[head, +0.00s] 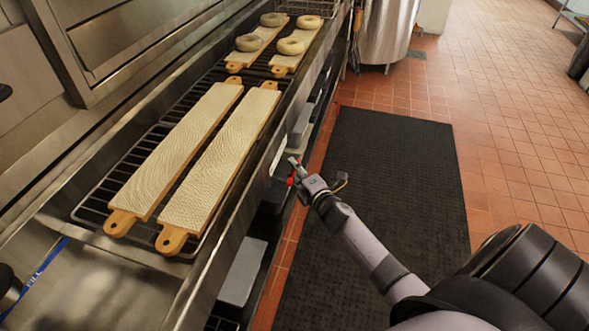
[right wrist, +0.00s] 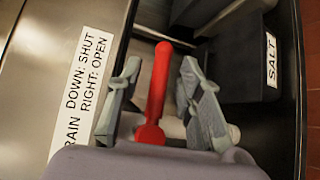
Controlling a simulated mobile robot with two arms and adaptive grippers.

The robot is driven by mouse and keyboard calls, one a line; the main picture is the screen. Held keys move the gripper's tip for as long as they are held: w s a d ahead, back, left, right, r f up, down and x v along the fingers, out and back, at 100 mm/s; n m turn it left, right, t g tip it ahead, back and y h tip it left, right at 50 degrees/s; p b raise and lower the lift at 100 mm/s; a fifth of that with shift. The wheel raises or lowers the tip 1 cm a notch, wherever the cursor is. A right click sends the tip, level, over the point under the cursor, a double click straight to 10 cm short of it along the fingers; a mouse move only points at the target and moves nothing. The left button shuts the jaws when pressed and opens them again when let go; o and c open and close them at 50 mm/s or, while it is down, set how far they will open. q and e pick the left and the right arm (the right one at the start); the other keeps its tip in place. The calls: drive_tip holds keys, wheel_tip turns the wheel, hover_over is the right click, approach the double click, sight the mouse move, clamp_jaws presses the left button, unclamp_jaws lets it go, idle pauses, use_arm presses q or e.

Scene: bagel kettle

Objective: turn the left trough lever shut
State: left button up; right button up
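The red lever (right wrist: 158,95) lies between the fingers of my right gripper (right wrist: 160,72) in the right wrist view. Gaps show on both sides of it, so the gripper is open around the lever without gripping it. A white label (right wrist: 82,90) on the steel front reads "RAIN DOWN: SHUT RIGHT: OPEN", its start cut off. In the head view a small part of the red lever (head: 291,181) shows at my right gripper (head: 294,165), beside the steel trough front (head: 254,178). The lever's base is partly hidden by the gripper. My left gripper is not in view.
Two long boards (head: 180,150) lie on a wire rack over the trough. Shorter boards with bagels (head: 290,46) lie farther back. A dark bin labelled "SALT" (right wrist: 240,65) is right of the gripper. A black mat (head: 385,170) covers the floor alongside.

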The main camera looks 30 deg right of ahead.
drive_tip(key=shift+w, duration=0.45)
clamp_jaws()
idle(0.6)
